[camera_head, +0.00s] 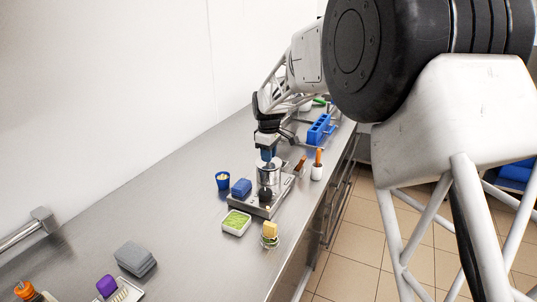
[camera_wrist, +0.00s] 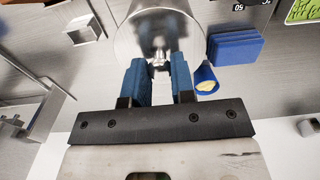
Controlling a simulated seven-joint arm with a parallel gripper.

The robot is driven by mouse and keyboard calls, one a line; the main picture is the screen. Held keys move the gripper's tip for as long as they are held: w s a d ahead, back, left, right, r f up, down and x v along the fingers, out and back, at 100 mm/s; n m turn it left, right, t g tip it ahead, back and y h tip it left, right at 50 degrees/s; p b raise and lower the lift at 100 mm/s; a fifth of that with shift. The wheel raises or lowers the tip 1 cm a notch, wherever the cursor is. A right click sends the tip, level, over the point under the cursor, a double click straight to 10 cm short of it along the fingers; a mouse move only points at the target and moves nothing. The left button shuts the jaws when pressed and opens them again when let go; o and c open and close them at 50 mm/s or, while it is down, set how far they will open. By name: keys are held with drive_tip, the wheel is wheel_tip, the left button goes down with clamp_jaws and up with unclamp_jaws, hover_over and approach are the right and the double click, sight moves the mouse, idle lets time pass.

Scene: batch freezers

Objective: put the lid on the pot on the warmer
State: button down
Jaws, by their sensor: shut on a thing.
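My gripper (camera_head: 268,157) points down at the steel pot (camera_head: 268,175), which stands on the grey warmer (camera_head: 246,207). In the wrist view my gripper's blue fingers (camera_wrist: 159,78) are closed around a small shiny knob (camera_wrist: 158,58). The knob belongs to the round steel lid (camera_wrist: 150,28), seen from above, which covers the view of the pot. The lid is at the pot's top, but I cannot tell whether it rests on the rim or hangs slightly above it.
A blue sponge (camera_head: 241,187) and a blue cup (camera_head: 223,180) sit left of the pot. A green-filled tray (camera_head: 236,222) and a yellow-topped item (camera_head: 270,233) are in front.

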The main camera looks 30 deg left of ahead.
drive_tip(key=shift+f, duration=0.25)
idle(0.6)
drive_tip(key=shift+c, duration=2)
unclamp_jaws()
drive_tip(key=shift+r, duration=0.15)
drive_tip(key=shift+r, duration=3.35)
